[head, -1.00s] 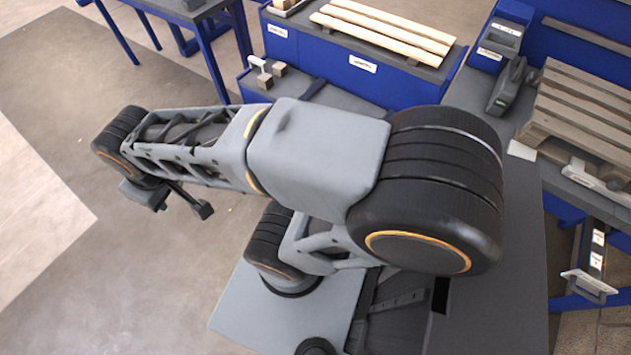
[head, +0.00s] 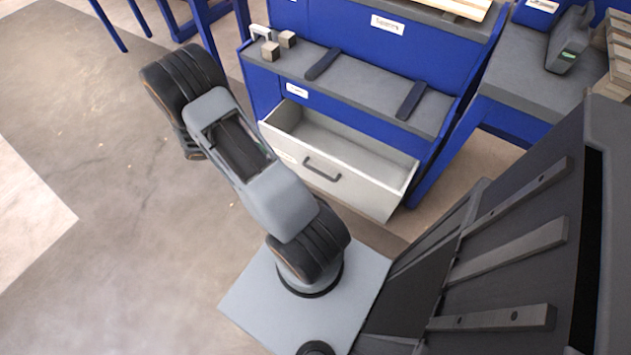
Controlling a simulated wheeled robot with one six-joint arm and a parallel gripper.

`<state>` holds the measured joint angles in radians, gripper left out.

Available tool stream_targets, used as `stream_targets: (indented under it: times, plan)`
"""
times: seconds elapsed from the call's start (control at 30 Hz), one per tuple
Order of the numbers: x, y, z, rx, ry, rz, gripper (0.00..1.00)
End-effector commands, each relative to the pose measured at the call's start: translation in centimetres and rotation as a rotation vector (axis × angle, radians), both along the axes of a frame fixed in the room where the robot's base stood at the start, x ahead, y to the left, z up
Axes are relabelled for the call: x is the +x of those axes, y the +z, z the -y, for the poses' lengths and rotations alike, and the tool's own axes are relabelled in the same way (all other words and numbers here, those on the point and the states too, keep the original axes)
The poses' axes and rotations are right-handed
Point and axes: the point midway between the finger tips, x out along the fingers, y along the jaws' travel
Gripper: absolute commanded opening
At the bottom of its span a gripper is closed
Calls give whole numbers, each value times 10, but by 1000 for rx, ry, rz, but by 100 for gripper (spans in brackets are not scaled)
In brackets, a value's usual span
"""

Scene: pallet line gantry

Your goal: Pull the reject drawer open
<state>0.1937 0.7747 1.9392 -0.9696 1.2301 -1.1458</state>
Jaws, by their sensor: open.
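A pale grey drawer (head: 368,188) stands pulled out from the blue bench (head: 264,88), below its dark grey shelf. Its inside shows from above and the visible part looks empty. A dark bar handle (head: 322,168) is on the drawer's front panel. The labels are too small to read. My arm stands in front and to the left of the drawer, and part of it overlaps the drawer's left end in the picture. My gripper is not visible, so its place relative to the handle cannot be told.
Two small brown blocks (head: 270,51) and a pale bracket sit at the left end of the shelf (head: 355,85), with two dark strips beside them. A dark grey device (head: 569,42) stands on the right bench.

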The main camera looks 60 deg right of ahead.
Motion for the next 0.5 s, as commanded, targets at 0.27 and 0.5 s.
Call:
stream_targets:
  times: [0.27,0.5]
  plan:
    - [-19,-183,44,69,343,-598,43]
    - [-36,-254,56,115,490,-860,43]
